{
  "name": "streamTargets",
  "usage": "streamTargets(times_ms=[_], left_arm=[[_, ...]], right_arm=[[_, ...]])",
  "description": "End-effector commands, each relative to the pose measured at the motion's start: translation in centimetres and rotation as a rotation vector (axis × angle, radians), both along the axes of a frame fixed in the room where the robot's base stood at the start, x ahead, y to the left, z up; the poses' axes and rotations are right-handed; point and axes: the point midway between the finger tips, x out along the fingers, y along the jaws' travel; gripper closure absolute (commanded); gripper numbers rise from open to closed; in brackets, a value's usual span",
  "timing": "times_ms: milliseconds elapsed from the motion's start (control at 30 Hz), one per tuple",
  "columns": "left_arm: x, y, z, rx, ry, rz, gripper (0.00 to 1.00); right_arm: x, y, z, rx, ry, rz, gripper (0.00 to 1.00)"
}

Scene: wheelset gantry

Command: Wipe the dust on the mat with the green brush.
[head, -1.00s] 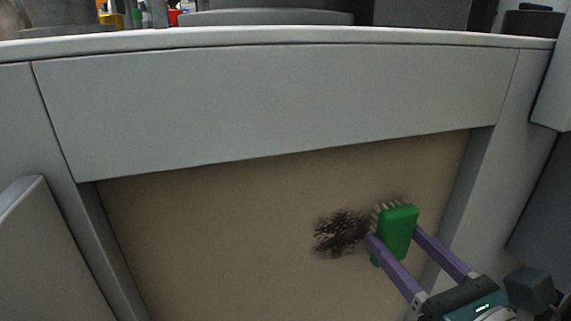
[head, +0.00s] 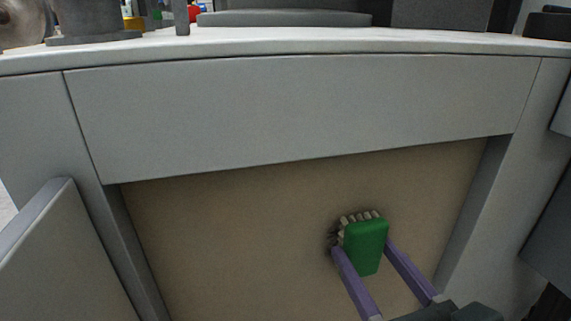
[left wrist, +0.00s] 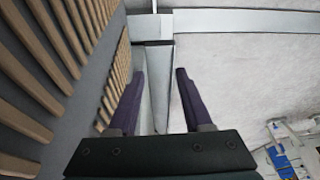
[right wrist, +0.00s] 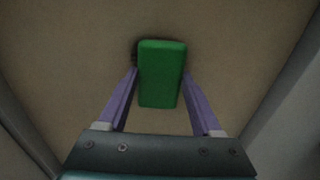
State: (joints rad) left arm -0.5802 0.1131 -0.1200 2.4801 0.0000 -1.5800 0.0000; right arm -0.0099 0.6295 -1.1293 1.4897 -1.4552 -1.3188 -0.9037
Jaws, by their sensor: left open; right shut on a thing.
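The green brush (head: 365,248) is held between the purple fingers of my right gripper (head: 362,250), its pale bristles toward the tan mat (head: 230,240). The brush also shows in the right wrist view (right wrist: 161,75), its green back toward the camera, against the tan surface. A small dark trace of dust (head: 333,238) shows at the brush's left edge; what lies behind the brush is hidden. My left gripper (left wrist: 160,75) shows only in the left wrist view, open and empty, away from the mat.
A grey panel (head: 300,115) overhangs the mat, and grey walls bound it left and right. A grey slab (head: 60,260) stands at the lower left. Several items sit on the ledge (head: 300,42) above. Slatted wooden bars (left wrist: 60,60) are beside my left gripper.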

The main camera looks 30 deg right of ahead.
Motion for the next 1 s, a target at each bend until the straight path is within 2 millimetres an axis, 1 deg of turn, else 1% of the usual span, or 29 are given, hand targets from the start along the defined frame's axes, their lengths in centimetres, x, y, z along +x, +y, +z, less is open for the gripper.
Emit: streamTargets(times_ms=[233, 533, 700, 900, 1000], left_arm=[[0.0, 0.1, 0.0, 0.002, 0.0, -0.001, 0.5], [0.0, 0.2, 0.1, 0.009, 0.0, -0.005, 0.5], [0.0, 0.3, 0.2, 0.011, 0.0, -0.007, 0.5], [0.0, 0.3, 1.6, 0.011, 0.0, -0.007, 0.5], [0.0, 0.3, 1.7, 0.011, 0.0, -0.007, 0.5]], right_arm=[[0.3, 0.9, 0.1, 0.0, -0.002, 0.001, 0.78], [0.8, 3.5, 0.1, 0.001, -0.002, 0.001, 0.78], [0.9, 3.9, 0.2, -0.001, -0.002, 0.0, 0.78], [0.9, 3.9, 1.5, -0.001, -0.002, 0.0, 0.78], [0.9, 3.9, 1.6, -0.001, -0.002, 0.0, 0.78]])
